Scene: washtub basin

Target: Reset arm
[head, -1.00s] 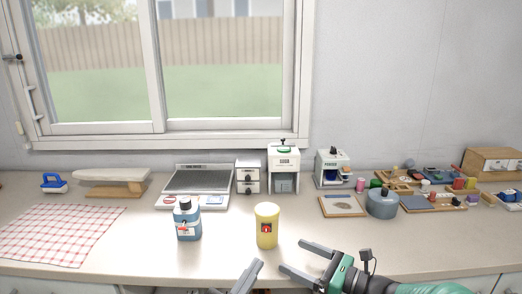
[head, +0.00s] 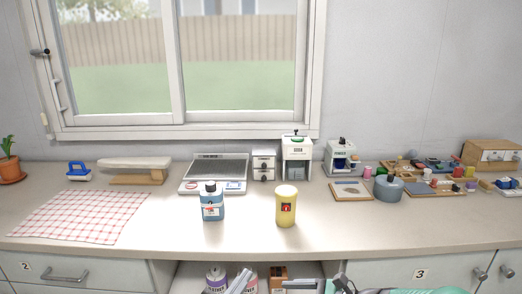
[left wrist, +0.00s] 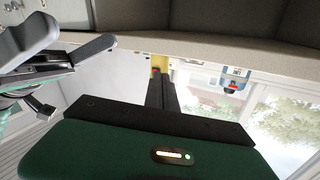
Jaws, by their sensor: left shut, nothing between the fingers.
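My left gripper (head: 241,279) shows at the bottom edge of the head view, in front of the open shelf under the counter. In the left wrist view its dark fingers (left wrist: 161,84) are together, with nothing between them. My right gripper (head: 306,284) is low in the head view, mostly cut off by the lower edge. It also shows in the left wrist view (left wrist: 75,58), with its grey fingers apart and empty. Both grippers are in front of the counter and touch none of the objects on it.
On the counter (head: 350,225) stand a blue bottle (head: 212,205) and a yellow canister (head: 286,208) near the front. A checkered cloth (head: 82,216) lies left. A scale (head: 216,173), small machines and a grey pot (head: 388,188) stand behind. The counter's front edge is close.

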